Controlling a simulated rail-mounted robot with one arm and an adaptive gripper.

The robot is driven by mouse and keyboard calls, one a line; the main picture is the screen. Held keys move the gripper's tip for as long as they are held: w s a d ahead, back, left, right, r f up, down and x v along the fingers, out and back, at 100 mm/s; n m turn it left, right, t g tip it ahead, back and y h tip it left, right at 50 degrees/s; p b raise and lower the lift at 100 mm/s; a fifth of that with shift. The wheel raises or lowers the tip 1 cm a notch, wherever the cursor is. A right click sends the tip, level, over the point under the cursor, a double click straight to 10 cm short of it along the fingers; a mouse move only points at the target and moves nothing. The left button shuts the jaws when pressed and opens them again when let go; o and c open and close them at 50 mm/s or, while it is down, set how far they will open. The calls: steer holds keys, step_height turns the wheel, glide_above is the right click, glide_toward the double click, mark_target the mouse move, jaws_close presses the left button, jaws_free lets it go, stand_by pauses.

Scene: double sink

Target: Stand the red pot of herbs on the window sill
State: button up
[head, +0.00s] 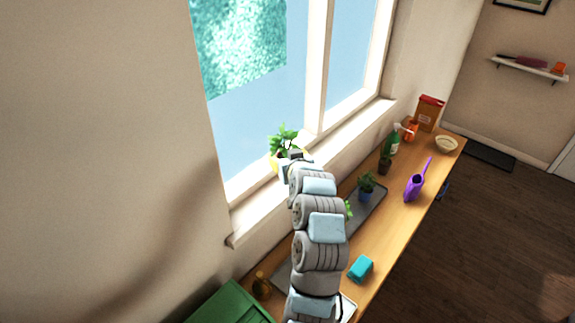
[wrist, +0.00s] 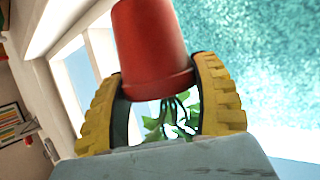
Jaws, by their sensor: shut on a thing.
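The red pot (wrist: 152,45) is between the two yellow fingers of my gripper (wrist: 160,80) in the wrist view, and the gripper is shut on it. Its green herbs (wrist: 178,118) show below the pot's rim there, as that picture is turned over. In the head view the herbs (head: 283,139) stand up above my gripper (head: 288,162), in front of the window. The gripper hides the red pot in that view. The window sill (head: 350,134) is pale and runs along the window beside the gripper. I cannot tell whether the pot touches it.
The visible sill right of my gripper is clear.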

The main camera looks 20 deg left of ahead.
steer(key=w+f+p, duration=0.1)
steer(key=w+f, duration=0.1)
steer(key=f, duration=0.1)
steer(key=w+a+f+p, duration=0.1)
steer(key=w+f, duration=0.1)
steer(key=f, duration=0.1)
steer(key=w+a+f+p, duration=0.1)
steer(key=w+f, duration=0.2)
steer(key=shift+a+f, duration=0.15)
steer(key=shift+f, duration=0.35)
steer(key=shift+f, duration=0.2)
steer(key=o, duration=1.3)
steer(key=shift+c, duration=0.2)
steer(key=shift+r, duration=0.2)
steer(key=shift+s, duration=0.1)
